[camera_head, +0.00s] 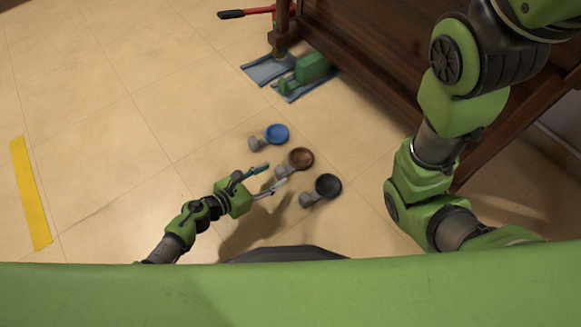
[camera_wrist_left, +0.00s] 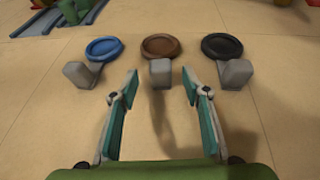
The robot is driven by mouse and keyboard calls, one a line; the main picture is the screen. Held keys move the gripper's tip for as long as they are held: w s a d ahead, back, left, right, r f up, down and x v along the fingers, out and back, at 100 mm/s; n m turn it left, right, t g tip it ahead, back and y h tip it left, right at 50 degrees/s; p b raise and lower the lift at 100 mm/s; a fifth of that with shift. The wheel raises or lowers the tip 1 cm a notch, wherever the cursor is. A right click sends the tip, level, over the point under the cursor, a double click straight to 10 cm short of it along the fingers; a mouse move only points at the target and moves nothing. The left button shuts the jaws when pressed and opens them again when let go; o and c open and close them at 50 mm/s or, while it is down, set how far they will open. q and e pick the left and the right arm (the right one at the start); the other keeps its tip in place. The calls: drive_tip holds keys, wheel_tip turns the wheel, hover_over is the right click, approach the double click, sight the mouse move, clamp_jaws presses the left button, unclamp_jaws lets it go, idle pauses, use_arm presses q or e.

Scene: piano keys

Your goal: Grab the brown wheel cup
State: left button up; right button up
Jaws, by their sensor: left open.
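The brown wheel cup (camera_head: 301,158) lies on the tiled floor between a blue one and a black one. In the left wrist view it shows as a brown round dish (camera_wrist_left: 160,46) with a grey block (camera_wrist_left: 160,72) on its near side. My left gripper (camera_head: 271,180) is open and empty, just to the lower left of the brown cup. In the left wrist view its fingers (camera_wrist_left: 160,88) are spread either side of the line to the grey block, short of it and not touching. My right arm shows at the right, but its gripper is out of view.
The blue cup (camera_head: 277,134) and the black cup (camera_head: 328,186) lie close on either side, each with a grey block. A dark wooden piece of furniture (camera_head: 375,65) stands behind. A green device (camera_head: 312,68) on blue strips lies by its leg. The floor at left is clear apart from a yellow strip (camera_head: 31,195).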

sight(277, 173)
use_arm(q)
drive_tip(key=b+x, duration=0.2)
drive_tip(key=x, duration=0.2)
drive_tip(key=shift+d+f, duration=0.2)
drive_tip(key=shift+f, duration=0.05)
clamp_jaws()
drive_tip(key=shift+r, duration=0.15)
